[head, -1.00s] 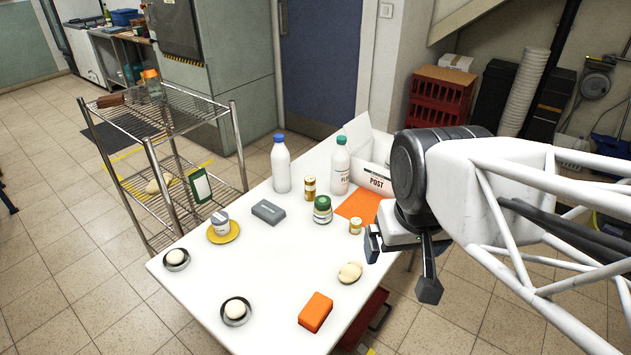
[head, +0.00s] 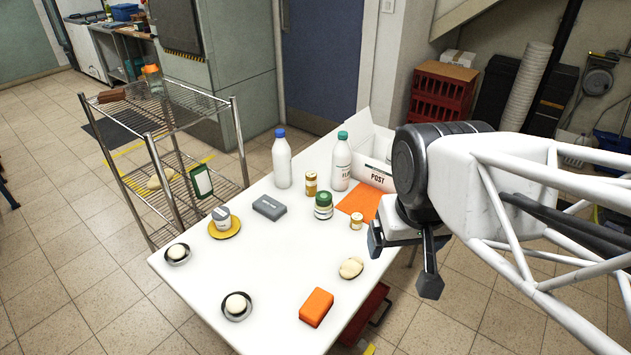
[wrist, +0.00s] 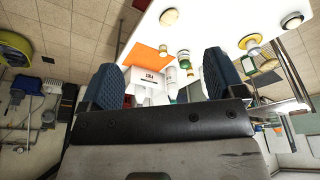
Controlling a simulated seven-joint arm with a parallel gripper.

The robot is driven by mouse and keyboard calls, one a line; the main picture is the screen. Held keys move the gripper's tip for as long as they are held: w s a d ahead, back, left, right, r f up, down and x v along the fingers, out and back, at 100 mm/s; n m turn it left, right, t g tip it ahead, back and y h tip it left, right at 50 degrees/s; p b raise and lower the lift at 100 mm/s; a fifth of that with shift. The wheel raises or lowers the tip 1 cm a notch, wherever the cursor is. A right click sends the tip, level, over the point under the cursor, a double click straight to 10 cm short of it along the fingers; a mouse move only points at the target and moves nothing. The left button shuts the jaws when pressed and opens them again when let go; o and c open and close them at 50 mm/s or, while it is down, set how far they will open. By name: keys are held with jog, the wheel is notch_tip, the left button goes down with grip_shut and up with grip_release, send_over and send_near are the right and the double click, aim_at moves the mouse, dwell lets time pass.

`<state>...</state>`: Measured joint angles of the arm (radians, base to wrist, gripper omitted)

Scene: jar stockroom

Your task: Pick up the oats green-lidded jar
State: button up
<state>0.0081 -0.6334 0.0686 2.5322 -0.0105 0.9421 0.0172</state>
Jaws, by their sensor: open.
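A squat jar with a green lid (head: 323,206) stands upright on the white table (head: 262,262), left of the orange mat; its label is too small to read. A bottle with a green cap (head: 341,163) stands behind it. My gripper (head: 403,262) is open and empty, off the table's right edge, to the right of and nearer than the jar. In the wrist view, the two blue-padded fingers of my gripper (wrist: 157,82) are spread wide, with the table and its objects seen beyond them.
Near the jar stand two gold-lidded jars (head: 311,183) (head: 357,221), an orange mat (head: 358,203) and a grey block (head: 269,207). A blue-capped bottle (head: 281,163) and a POST box (head: 377,178) stand behind. An orange block (head: 316,307) lies in front. The table's middle is clear.

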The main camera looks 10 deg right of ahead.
jog(key=shift+w, duration=0.1)
jog(key=n+h, duration=1.1)
jog(key=n, duration=0.6)
send_over(321, 197)
jog(key=s+d, duration=0.2)
jog(key=s, duration=0.9)
notch_tip(321, 197, down, 18)
jog(key=w+a+f+n+t+h, duration=0.1)
jog(key=w+a+f+n+t, duration=0.2)
jog(key=w+a+f+n, duration=0.3)
notch_tip(321, 197, down, 5)
jog(key=shift+w+a+r, duration=0.1)
jog(key=shift+w+a, duration=0.55)
jog(key=shift+w, duration=0.6)
jog(key=shift+x, duration=1.35)
jog(key=shift+w+d, duration=0.1)
